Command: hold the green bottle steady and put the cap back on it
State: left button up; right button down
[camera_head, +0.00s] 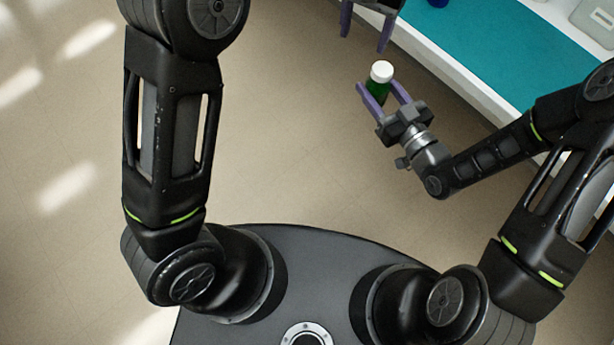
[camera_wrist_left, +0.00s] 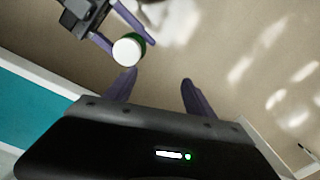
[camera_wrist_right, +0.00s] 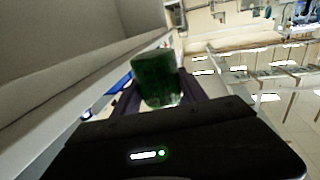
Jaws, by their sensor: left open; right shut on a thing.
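The green bottle (camera_head: 377,88) is held in the air with the white cap (camera_head: 381,71) on its top. My right gripper (camera_head: 384,97) is shut on the bottle, one purple finger on each side. In the right wrist view the bottle's dark green body (camera_wrist_right: 157,78) fills the space between the fingers. My left gripper (camera_head: 367,42) is open and empty, above and apart from the bottle. In the left wrist view the cap (camera_wrist_left: 128,51) shows from above, beyond the left finger's tip. I cannot tell whether the cap is screwed tight.
A white bench with a teal mat (camera_head: 500,50) runs along the upper right. A blue object (camera_head: 438,2) and a grey box (camera_head: 597,18) stand at its far side. The floor (camera_head: 280,130) between my arms is clear.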

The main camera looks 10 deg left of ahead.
pick_arm(q)
jog(key=w+a+f, duration=0.3)
jog(key=a+f, duration=0.5)
jog(key=f, duration=0.2)
pick_arm(e)
jog(key=shift+a, duration=0.1)
pick_arm(q)
jog(key=s+f+h, duration=0.2)
jog(key=s+f, duration=0.3)
jog(key=f, duration=0.7)
jog(key=s+f+n, duration=0.1)
jog(key=s+f, duration=0.3)
jog(key=s, duration=0.4)
jog(key=s+d+f+n+h, duration=0.1)
jog(key=s+f+n, duration=0.1)
jog(key=s+f, duration=0.3)
jog(key=s+f+n+h, duration=0.1)
jog(key=s+f, duration=0.3)
jog(key=s, duration=0.7)
jog(key=shift+d+f+n+t, duration=0.15)
jog(key=shift+f+n+t, duration=0.2)
jog(key=shift+n, duration=0.35)
